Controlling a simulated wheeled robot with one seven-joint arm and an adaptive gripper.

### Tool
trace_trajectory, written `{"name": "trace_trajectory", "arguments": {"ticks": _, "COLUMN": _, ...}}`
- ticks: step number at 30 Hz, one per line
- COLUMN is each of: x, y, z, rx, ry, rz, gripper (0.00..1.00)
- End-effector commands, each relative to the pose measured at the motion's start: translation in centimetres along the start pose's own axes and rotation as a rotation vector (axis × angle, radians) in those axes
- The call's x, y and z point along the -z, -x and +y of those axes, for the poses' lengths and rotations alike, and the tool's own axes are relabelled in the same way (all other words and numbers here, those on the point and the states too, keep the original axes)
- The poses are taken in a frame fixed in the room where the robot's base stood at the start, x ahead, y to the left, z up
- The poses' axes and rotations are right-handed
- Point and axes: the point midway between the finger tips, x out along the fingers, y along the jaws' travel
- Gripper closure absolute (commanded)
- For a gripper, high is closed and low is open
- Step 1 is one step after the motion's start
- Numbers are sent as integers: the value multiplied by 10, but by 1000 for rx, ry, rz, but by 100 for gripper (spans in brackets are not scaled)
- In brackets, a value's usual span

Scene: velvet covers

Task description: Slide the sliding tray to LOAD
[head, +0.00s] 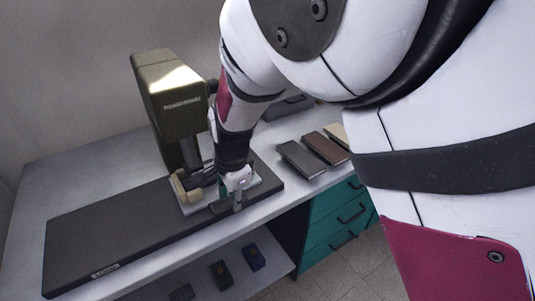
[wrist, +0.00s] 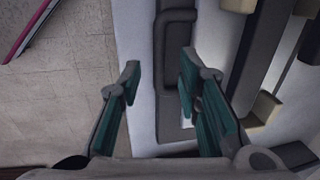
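The sliding tray (head: 263,187) is a light grey plate on a long dark base (head: 120,228), at the base's right end under an olive press (head: 168,85). Tan blocks (head: 186,190) stand on the tray. A small label (head: 105,270), seemingly LOAD, is at the base's left front. My gripper (head: 238,200) is at the tray's front edge. In the wrist view my gripper (wrist: 158,78) is open, its teal-padded fingers apart. A dark looped handle (wrist: 178,14) lies just ahead, between and beyond the fingertips. I cannot tell whether a finger touches it.
Three flat blocks, grey (head: 300,158), brown (head: 325,148) and beige (head: 339,133), lie right of the base. Teal drawers (head: 340,215) are below the bench. Coloured items, one blue (head: 253,257), lie on a lower shelf. The base left of the tray is clear.

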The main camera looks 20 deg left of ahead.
Motion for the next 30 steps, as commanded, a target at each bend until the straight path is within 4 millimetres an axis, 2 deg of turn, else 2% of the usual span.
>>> {"name": "trace_trajectory", "arguments": {"ticks": 1, "x": 1, "y": -8, "z": 0, "rx": 0, "ry": 1, "rz": 0, "gripper": 69}}
{"name": "trace_trajectory", "arguments": {"ticks": 7, "x": 1, "y": -21, "z": 0, "rx": 0, "ry": 0, "rz": 0, "gripper": 69}}
{"name": "trace_trajectory", "arguments": {"ticks": 20, "x": 0, "y": -24, "z": 0, "rx": 0, "ry": -1, "rz": 0, "gripper": 69}}
{"name": "trace_trajectory", "arguments": {"ticks": 24, "x": 0, "y": -24, "z": 0, "rx": 0, "ry": -1, "rz": 0, "gripper": 98}}
{"name": "trace_trajectory", "arguments": {"ticks": 30, "x": 0, "y": -24, "z": 0, "rx": 0, "ry": -1, "rz": 0, "gripper": 100}}
